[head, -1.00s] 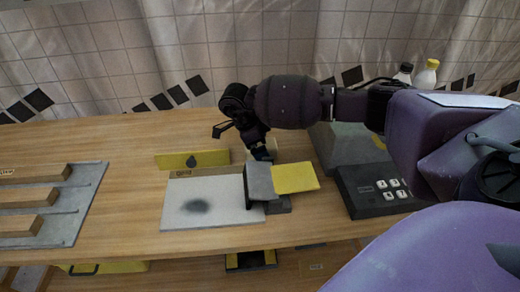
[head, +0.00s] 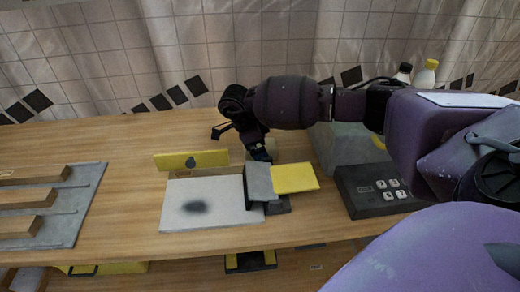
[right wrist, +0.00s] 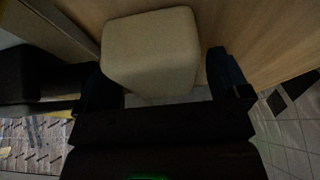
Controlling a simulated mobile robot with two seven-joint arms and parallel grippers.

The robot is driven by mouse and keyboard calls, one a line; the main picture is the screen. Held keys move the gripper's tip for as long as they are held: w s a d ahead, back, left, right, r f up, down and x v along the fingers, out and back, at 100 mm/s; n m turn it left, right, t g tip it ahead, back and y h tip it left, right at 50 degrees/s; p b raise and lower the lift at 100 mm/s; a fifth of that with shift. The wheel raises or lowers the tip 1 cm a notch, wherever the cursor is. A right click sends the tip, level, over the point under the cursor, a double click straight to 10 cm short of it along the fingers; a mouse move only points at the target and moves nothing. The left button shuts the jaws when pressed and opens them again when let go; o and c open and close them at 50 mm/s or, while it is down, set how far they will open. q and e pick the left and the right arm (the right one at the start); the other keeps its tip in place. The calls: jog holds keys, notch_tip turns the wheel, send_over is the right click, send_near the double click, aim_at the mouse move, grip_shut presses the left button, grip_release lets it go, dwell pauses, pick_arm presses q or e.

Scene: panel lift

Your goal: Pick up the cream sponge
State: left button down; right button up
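The cream sponge (right wrist: 150,50) is a pale block with rounded edges, close up in the right wrist view, resting on the wooden surface. My right gripper (right wrist: 166,82) is open, with one dark finger on each side of the sponge's near end. A gap shows between the sponge and the right-hand finger; whether the left-hand finger touches it I cannot tell. In the head view my right gripper (head: 259,151) points down at the table behind a grey block, and the sponge is mostly hidden there. My left gripper is not in view.
A grey block (head: 259,181) and a yellow pad (head: 295,178) stand just in front of my right gripper. A white board (head: 190,215) with a dark smudge and a yellow strip (head: 170,161) lie left. A dark keypad box (head: 365,195) stands right. A slotted grey tray (head: 80,205) is far left.

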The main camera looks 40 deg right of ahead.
jog(key=c, duration=0.9)
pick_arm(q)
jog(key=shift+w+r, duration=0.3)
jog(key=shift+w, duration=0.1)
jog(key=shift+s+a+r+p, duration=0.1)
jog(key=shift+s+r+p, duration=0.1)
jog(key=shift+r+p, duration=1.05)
pick_arm(e)
jog(key=shift+r, duration=10.25)
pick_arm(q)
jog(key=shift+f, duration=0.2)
